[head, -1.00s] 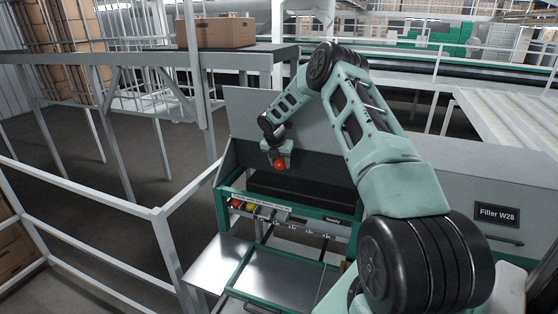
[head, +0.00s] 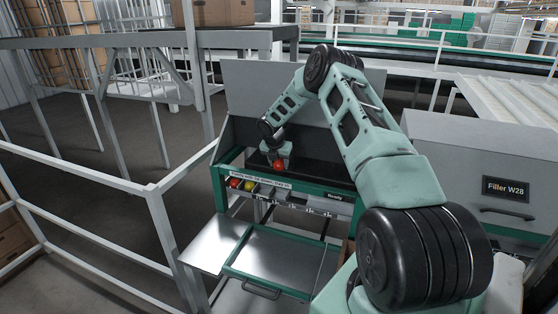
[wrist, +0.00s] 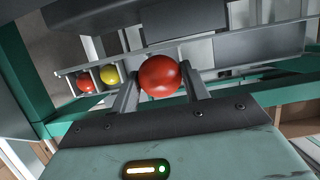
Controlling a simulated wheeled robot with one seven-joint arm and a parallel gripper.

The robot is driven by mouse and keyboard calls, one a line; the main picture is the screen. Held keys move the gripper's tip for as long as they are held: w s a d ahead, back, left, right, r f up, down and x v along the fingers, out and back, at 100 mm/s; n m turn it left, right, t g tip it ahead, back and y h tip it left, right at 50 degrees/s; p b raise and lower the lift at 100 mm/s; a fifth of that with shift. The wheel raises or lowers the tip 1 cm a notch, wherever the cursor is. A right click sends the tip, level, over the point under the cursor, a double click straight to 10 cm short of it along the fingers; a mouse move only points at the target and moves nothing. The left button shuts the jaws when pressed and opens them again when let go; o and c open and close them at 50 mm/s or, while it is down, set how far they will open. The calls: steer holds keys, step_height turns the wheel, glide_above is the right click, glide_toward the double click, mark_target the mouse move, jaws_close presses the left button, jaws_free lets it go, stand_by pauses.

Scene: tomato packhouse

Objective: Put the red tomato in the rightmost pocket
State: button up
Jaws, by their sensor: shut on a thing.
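My gripper (head: 279,162) is shut on a red tomato (head: 279,166). In the wrist view the held tomato (wrist: 160,76) sits between the two fingers, in front of the pocket row. The row of pockets (head: 305,203) runs along the front of a green-framed machine. Its leftmost pocket holds another red tomato (wrist: 84,84), and the one beside it holds a yellow tomato (wrist: 110,75). The pockets further right look empty. In the head view the held tomato appears just above the row, nearer its left half than its right end. The gripper and tomato hide part of the row in the wrist view.
A raised grey back panel (head: 250,85) stands behind. A grey cabinet marked "Filler W28" (head: 470,165) is at the right. White railings (head: 90,165) stand at the left.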

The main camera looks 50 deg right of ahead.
steer(key=shift+f+b, duration=1.3)
steer(key=shift+f, duration=1.5)
steer(key=o, duration=0.8)
steer(key=p+v, duration=0.8)
steer(key=v, duration=0.4)
